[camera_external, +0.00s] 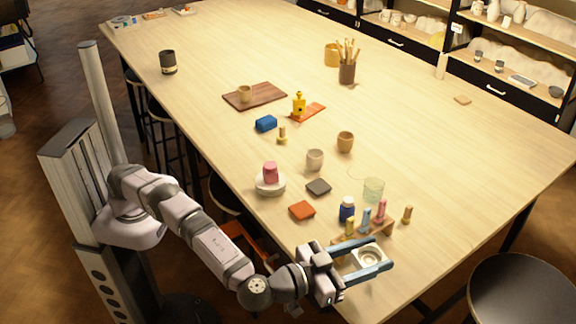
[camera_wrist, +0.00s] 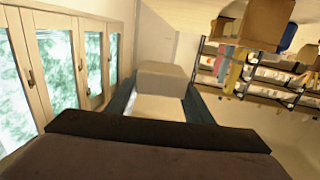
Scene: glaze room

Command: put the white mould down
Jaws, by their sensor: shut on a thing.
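The white mould (camera_external: 369,257), a squarish pale block with a round hollow, is between the two blue-grey fingers of my gripper (camera_external: 381,253). My gripper is shut on it at the near right part of the table, beside the small wooden rack. In the wrist view the mould (camera_wrist: 160,82) shows as a pale block between the fingers. I cannot tell how far it is above the tabletop.
The wooden rack (camera_external: 384,230) with several coloured pegs is just behind my gripper. A blue jar (camera_external: 347,209), a greenish glass (camera_external: 373,189) and an orange block (camera_external: 302,211) are near. The table (camera_external: 470,180) is clear to the right. A stool (camera_external: 525,290) stands off its near right edge.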

